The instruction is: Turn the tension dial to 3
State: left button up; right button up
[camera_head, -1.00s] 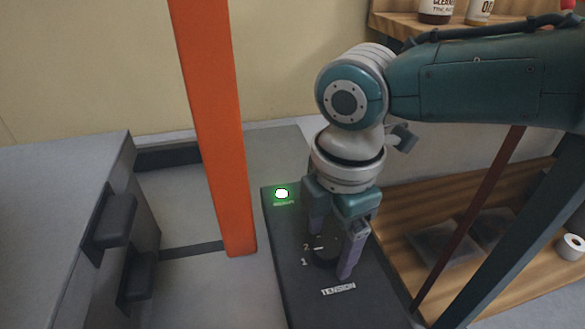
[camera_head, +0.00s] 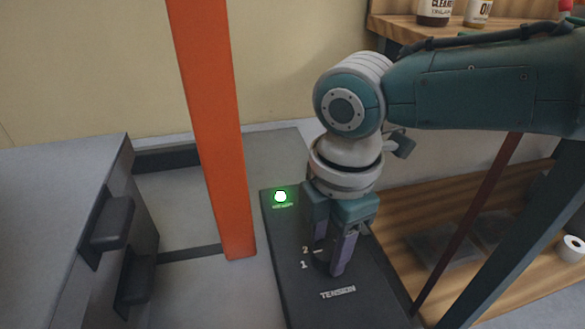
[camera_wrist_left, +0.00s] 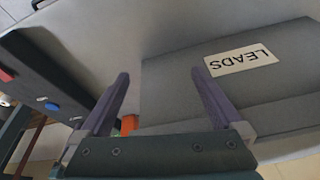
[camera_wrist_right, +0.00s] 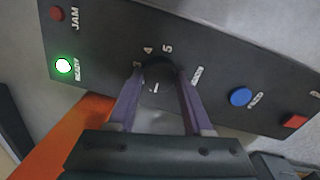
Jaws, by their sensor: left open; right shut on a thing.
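The black tension dial (camera_wrist_right: 158,74) sits on the dark control panel (camera_head: 300,294), above the word TENSION in the head view. My right gripper (camera_head: 330,264) points down with one finger on each side of the dial and is shut on it. In the right wrist view its fingers (camera_wrist_right: 157,84) flank the dial. The numbers 3, 4 and 5 show there. In the head view, 1 and 2 show left of the dial, and its white mark lies beside the 2. The fingers hide part of the dial. My left gripper (camera_wrist_left: 163,84) is open and empty, away from the panel's dial.
A green light (camera_head: 280,197) glows on the panel. A blue button (camera_wrist_right: 240,97) and red buttons (camera_wrist_right: 294,121) also sit on it. An orange post (camera_head: 212,130) stands left of the panel. A box labelled LEADS (camera_wrist_left: 238,60) shows in the left wrist view.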

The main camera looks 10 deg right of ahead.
grip_shut()
jog(key=m+p, duration=0.2)
jog(key=m, duration=0.2)
jog(key=shift+a+r, duration=0.1)
jog(key=m+p, duration=0.1)
jog(key=m, duration=0.3)
jog(key=shift+m, duration=0.3)
jog(key=m+p, duration=0.1)
jog(key=m, duration=0.3)
jog(key=shift+h, duration=0.4)
jog(key=m, duration=0.5)
jog(key=shift+w+g, duration=0.1)
jog(key=shift+g, duration=0.2)
